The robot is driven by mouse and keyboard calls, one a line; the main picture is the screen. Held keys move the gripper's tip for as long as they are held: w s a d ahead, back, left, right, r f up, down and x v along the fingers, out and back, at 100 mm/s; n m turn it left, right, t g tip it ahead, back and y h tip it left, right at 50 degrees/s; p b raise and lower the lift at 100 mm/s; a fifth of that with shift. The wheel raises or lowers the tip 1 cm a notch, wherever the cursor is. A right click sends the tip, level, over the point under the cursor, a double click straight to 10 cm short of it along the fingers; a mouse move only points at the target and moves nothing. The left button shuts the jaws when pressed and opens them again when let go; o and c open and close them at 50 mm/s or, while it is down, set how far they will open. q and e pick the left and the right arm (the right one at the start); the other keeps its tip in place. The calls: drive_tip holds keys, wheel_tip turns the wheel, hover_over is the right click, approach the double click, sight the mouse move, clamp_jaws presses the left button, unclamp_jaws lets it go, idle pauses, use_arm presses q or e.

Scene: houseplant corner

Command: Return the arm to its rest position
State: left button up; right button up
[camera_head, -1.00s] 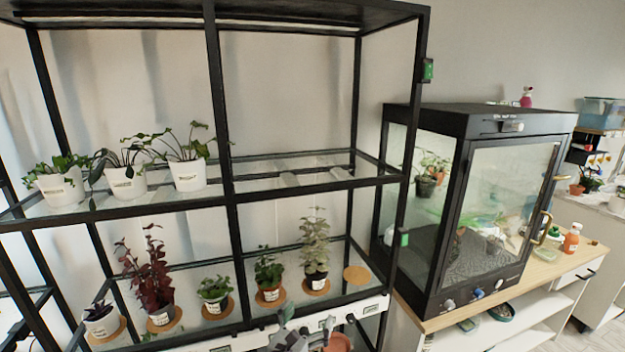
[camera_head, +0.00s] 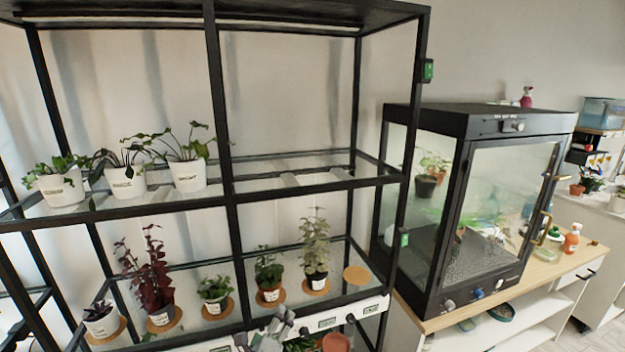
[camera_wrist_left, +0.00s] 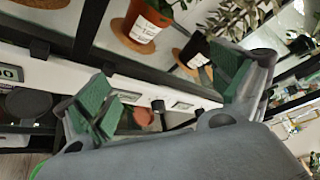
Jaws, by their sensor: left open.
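My left gripper (camera_head: 273,328) is low in the head view, in front of the shelf's lower front edge. In the left wrist view the gripper (camera_wrist_left: 168,88) has its two green-padded fingers spread apart with nothing between them. The shelf's front rail shows behind the fingers. Two potted plants, one in a terracotta pot (camera_wrist_left: 143,28) and one in a dark pot (camera_wrist_left: 194,50), stand on the shelf beyond them. My right gripper is in neither view.
The black plant shelf (camera_head: 232,230) holds several labelled pots on two levels. An empty cork coaster (camera_head: 357,275) lies at the lower right. A glass-fronted cabinet (camera_head: 470,195) stands on a wooden counter (camera_head: 545,272) to the right. A terracotta pot (camera_head: 336,342) shows at the bottom edge.

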use_arm(q)
drive_tip(key=s+a+f+n+g, duration=0.3)
drive_tip(key=s+a+n+g, duration=0.1)
drive_tip(key=s+n, duration=0.4)
drive_tip(key=s+a+f+n+g+y, duration=0.15)
drive_tip(key=s+a+n+g, duration=0.25)
drive_tip(key=s+n, duration=0.45)
drive_tip(key=s+a+f+n+g, duration=0.4)
drive_tip(key=s+n, duration=0.4)
drive_tip(key=s, duration=0.1)
wheel_tip(320, 180, down, 33)
drive_tip(key=s+g, duration=0.1)
drive_tip(key=s, duration=0.1)
drive_tip(key=s+a+f, duration=0.2)
drive_tip(key=s+f, duration=0.7)
drive_tip(key=s, duration=0.2)
drive_tip(key=s+a+f+g, duration=0.1)
drive_tip(key=s+a+f, duration=0.1)
drive_tip(key=s+f, duration=0.8)
drive_tip(key=shift+s+f+m, duration=0.3)
drive_tip(key=shift+s+m, duration=0.15)
drive_tip(key=shift+s, duration=0.3)
